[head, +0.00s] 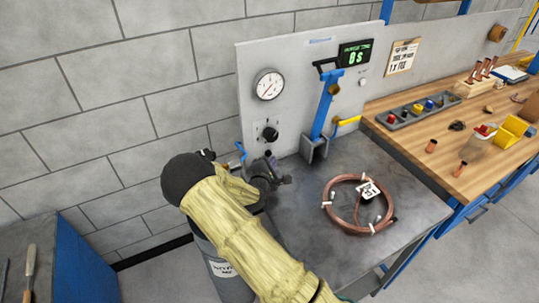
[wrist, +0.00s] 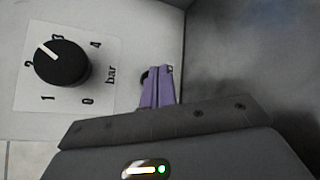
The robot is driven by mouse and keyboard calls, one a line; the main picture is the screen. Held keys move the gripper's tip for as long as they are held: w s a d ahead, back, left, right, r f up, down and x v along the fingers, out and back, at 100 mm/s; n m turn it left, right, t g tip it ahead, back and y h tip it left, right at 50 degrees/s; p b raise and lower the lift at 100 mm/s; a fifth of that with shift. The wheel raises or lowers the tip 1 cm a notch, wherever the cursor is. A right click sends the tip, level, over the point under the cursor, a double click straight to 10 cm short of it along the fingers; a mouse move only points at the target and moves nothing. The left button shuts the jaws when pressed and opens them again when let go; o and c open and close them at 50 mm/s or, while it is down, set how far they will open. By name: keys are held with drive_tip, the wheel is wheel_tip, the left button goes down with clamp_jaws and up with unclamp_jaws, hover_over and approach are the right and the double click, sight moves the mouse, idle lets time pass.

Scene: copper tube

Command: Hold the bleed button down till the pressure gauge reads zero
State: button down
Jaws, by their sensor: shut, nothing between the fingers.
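The round white pressure gauge (head: 269,84) is on the upright grey panel in the head view. Its red needle is too small to read surely. My gripper (head: 268,156) is shut and empty, low in front of the panel, below the black regulator knob (head: 270,134). In the wrist view its purple fingers (wrist: 157,80) are together, tips toward the panel. A small dark round part (wrist: 144,76), perhaps the bleed button, shows partly behind them. I cannot tell whether the fingers touch it or whether it is pressed. The knob (wrist: 62,63) has a bar scale and its white mark points between 2 and 3.
A green-lit display (head: 355,55) reads 0 s. A blue lever stand (head: 325,105) is right of the gauge. A copper coil (head: 345,181) lies on the grey bench (head: 420,205). A wooden bench (head: 400,151) with tools and parts is at right.

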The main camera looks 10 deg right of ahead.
drive_tip(key=shift+s+d+p, duration=0.2)
drive_tip(key=shift+s+d, duration=0.05)
drive_tip(key=shift+s, duration=0.55)
drive_tip(key=shift+s+d+p, duration=0.15)
drive_tip(key=shift+s+d, duration=0.15)
drive_tip(key=shift+s, duration=0.5)
drive_tip(key=shift+s+d+p, duration=0.2)
drive_tip(key=shift+s+d, duration=0.05)
drive_tip(key=shift+s, duration=0.55)
